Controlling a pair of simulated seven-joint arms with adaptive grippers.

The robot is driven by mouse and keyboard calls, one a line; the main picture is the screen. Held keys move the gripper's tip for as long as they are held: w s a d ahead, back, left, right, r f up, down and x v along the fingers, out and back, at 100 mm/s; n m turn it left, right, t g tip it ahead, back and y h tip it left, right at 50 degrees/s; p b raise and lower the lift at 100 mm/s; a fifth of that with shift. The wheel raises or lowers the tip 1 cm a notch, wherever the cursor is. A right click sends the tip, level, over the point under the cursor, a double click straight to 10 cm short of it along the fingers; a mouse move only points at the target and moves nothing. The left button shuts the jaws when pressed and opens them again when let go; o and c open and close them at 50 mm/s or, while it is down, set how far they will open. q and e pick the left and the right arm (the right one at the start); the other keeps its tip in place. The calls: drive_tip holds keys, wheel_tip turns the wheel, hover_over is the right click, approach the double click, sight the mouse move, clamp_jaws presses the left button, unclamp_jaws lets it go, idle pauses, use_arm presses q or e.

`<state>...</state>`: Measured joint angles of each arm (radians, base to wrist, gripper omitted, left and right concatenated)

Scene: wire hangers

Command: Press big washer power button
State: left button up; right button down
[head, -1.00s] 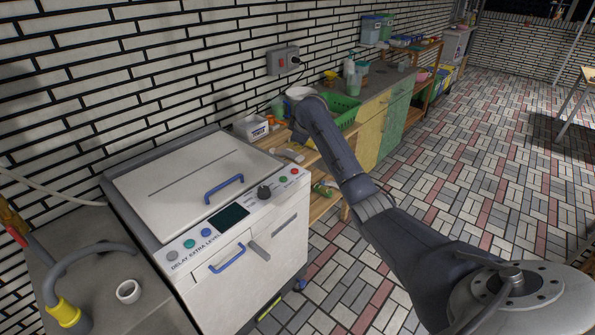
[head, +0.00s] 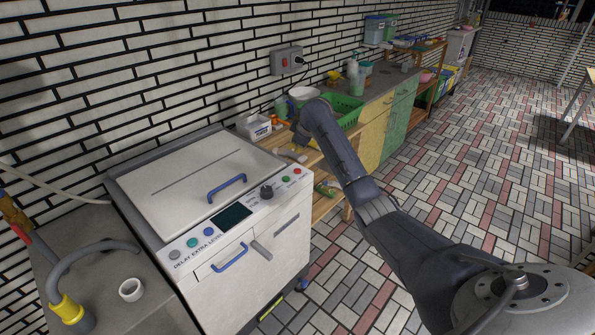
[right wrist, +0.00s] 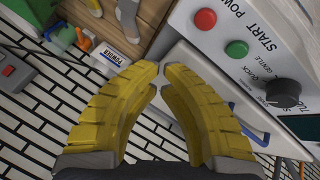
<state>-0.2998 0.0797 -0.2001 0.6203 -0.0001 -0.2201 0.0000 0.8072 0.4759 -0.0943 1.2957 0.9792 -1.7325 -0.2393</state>
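The big washer (head: 200,180) is a white machine with a lid and a sloped front panel. Its red button (head: 297,171), beside the POWER lettering, is at the panel's far right end. A green button (head: 284,179), by START, is next to it. In the right wrist view the red button (right wrist: 205,20) and green button (right wrist: 237,48) lie above and right of my right gripper (right wrist: 161,68). Its yellow fingertips are together, with nothing between them, and appear apart from the buttons. In the head view my right arm hides this gripper. My left gripper is not in view.
A dark knob (right wrist: 283,93) and a blue-handled lid (head: 226,188) are on the washer. A wooden bench with a white powder box (head: 254,127) and a green basket (head: 347,110) stands beyond it. A grey counter (head: 95,265) with a hose is at left.

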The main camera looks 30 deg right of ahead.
drive_tip(key=shift+f, duration=3.2)
drive_tip(key=shift+f, duration=0.15)
drive_tip(key=shift+f, duration=0.3)
drive_tip(key=shift+f, duration=0.45)
drive_tip(key=shift+r, duration=0.85)
drive_tip(key=shift+r, duration=0.1)
drive_tip(key=shift+r, duration=2.45)
drive_tip(key=shift+f, duration=0.1)
